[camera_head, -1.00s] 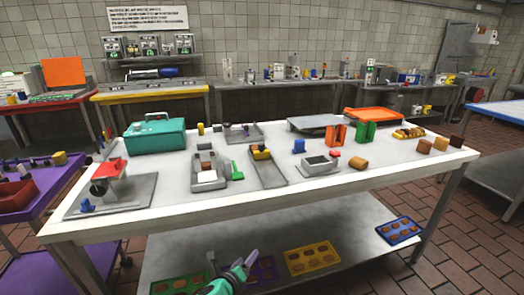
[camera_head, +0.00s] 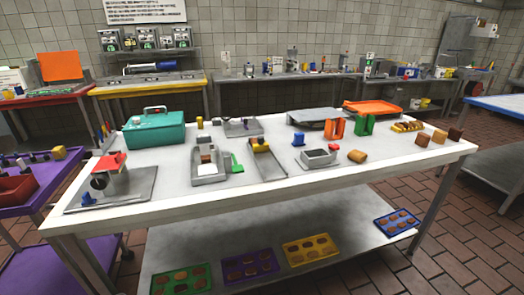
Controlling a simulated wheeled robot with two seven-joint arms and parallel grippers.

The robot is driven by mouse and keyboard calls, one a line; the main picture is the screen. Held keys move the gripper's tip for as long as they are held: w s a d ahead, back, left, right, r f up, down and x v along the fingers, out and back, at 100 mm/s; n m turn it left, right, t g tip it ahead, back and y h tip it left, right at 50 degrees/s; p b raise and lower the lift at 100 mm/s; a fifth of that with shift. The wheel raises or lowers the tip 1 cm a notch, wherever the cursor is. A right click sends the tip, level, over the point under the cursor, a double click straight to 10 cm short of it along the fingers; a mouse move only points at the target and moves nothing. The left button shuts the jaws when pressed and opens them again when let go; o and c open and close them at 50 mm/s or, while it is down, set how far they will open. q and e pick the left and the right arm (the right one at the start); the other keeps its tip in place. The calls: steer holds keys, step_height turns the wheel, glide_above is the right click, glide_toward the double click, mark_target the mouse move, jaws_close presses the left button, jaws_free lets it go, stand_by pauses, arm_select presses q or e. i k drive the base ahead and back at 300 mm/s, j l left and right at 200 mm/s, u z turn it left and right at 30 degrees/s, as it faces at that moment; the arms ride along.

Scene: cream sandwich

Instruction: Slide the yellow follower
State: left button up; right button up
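The yellow follower (camera_head: 260,146) appears to be the small yellow block at the far end of a long grey channel tray (camera_head: 270,168) on the white table. A darker part shows at the block, too small to make out. The near part of the channel looks empty. Neither of my grippers shows in this view, so nothing is seen touching the follower.
Left of the channel stands a grey tray (camera_head: 207,179) with a green piece (camera_head: 237,162) beside it. Right are a blue block (camera_head: 298,139) and a grey box (camera_head: 320,160). A teal case (camera_head: 155,131) stands at the back left. The table's front strip is clear.

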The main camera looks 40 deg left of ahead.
mark_target(262, 146)
steer(key=i+j, duration=0.1)
steer(key=j, duration=0.55)
steer(key=i+j+z, duration=0.15)
steer(key=j, duration=0.45)
steer(key=k, duration=0.05)
